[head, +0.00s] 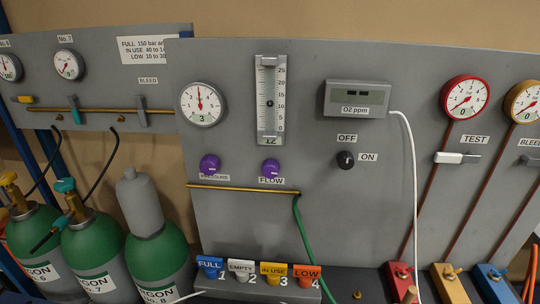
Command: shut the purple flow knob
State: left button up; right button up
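The purple flow knob (270,168) sits on the grey upright panel, just above the FLOW label (271,181). It is round with a small light mark; I cannot tell how far it is turned. A flow meter (270,100) with a scale stands above it, and a dark float shows near mid-height. A second purple knob (209,163) is to the left, above a partly hidden PRESSURE label. Neither of my grippers is in view.
A brass pipe (243,189) runs just below the knobs, with a green hose (302,235) hanging from its right end. A black switch (345,160) is to the right. Coloured tags (240,268) stand below. Green cylinders (155,260) are at left. The panel around the flow knob is clear.

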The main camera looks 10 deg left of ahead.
aim_at(271, 168)
jog(key=k+j+u, duration=0.15)
jog(key=u, duration=0.3)
jog(key=k+j+u, duration=0.15)
jog(key=u, duration=0.25)
